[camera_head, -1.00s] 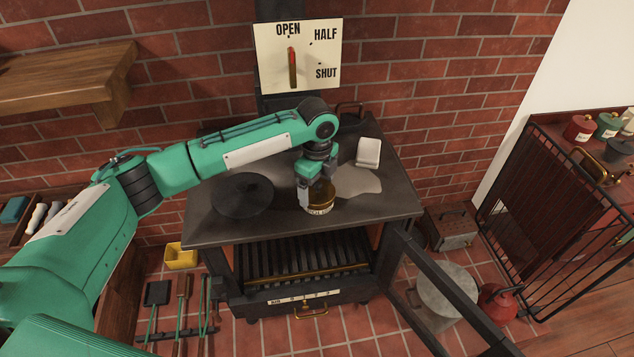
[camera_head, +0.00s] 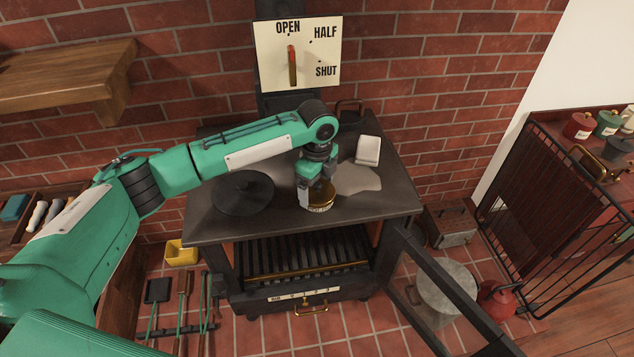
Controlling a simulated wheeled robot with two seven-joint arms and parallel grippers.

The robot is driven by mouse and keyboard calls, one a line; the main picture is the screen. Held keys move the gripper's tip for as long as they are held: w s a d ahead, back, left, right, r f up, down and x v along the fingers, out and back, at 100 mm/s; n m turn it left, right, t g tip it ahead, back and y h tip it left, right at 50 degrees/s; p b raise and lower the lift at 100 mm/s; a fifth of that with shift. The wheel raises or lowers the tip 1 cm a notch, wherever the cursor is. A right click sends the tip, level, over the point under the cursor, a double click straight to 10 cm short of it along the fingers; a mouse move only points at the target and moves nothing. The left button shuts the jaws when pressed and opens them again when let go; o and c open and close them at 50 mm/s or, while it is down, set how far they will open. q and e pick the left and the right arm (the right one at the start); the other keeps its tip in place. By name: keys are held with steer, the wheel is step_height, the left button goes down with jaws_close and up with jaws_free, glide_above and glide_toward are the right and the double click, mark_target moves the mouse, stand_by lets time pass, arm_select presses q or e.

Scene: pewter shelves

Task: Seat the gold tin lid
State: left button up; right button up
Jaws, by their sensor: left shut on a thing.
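The gold tin lid (camera_head: 323,197) is in the head view, near the front middle of the dark stove top. My left gripper (camera_head: 316,188) is shut on it from above and covers its left and back parts. A tin with a pale label (camera_head: 318,209) stands directly under the lid, and only a strip of its front shows. The lid is on or very close to the tin's rim; I cannot tell whether it is fully down or level. My right gripper is not in view.
A black round plate (camera_head: 243,194) lies left of the tin on the stove top (camera_head: 215,229). A pale spill (camera_head: 358,180) and a white block (camera_head: 368,150) lie to the right. A lever sign (camera_head: 298,54) hangs behind.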

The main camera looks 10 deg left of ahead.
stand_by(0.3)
arm_select(q)
steer(key=shift+p, duration=0.4)
steer(key=shift+f, duration=0.1)
steer(key=o, duration=0.7)
steer(key=shift+r+p, duration=3.4)
steer(key=shift+r, duration=0.15)
